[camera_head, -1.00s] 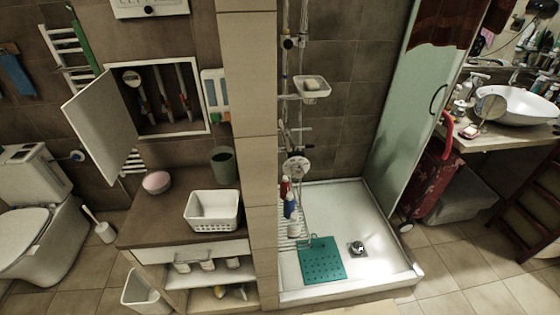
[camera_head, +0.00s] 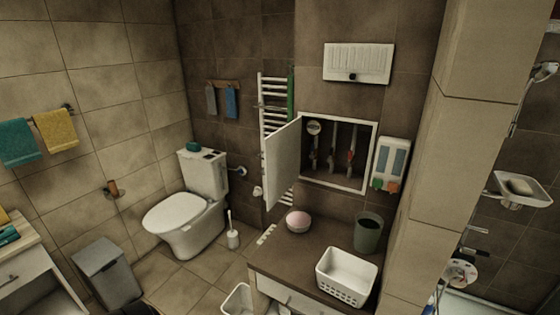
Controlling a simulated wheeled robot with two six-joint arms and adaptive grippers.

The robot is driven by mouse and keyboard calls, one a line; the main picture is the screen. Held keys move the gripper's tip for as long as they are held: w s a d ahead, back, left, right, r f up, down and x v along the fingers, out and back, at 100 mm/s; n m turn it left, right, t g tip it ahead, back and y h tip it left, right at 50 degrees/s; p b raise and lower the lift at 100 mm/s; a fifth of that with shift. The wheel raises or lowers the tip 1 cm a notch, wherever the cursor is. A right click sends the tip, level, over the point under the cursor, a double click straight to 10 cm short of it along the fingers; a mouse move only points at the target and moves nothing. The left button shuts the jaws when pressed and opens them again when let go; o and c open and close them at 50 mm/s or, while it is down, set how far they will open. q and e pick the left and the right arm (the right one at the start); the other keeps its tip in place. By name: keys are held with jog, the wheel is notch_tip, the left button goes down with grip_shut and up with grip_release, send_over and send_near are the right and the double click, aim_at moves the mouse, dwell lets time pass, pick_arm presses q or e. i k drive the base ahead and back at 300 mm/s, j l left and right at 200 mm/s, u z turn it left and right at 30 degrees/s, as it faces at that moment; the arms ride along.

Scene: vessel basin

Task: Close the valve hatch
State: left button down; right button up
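The valve hatch is a white square door (camera_head: 283,163) on the tiled wall, hinged at the left side of its frame. It stands wide open, swung out to the left. The white-framed recess (camera_head: 369,152) is uncovered. Inside it are a round meter (camera_head: 314,128) and several vertical pipes with valves, one with a red part (camera_head: 350,155). Neither of my grippers is in view.
Below the recess is a brown-topped cabinet (camera_head: 300,258) with a pink bowl (camera_head: 298,221), a dark green cup (camera_head: 368,232) and a white basket (camera_head: 346,275). A soap dispenser (camera_head: 391,164) hangs right of the frame. A toilet (camera_head: 185,222) and towel rail (camera_head: 262,98) are to the left.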

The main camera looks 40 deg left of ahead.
aim_at(282, 148)
jog(key=k+j, duration=0.1)
jog(key=j, duration=1.05)
jog(key=k+j, duration=0.15)
jog(key=j, duration=1)
jog(key=k+j, duration=0.15)
jog(key=j, duration=0.4)
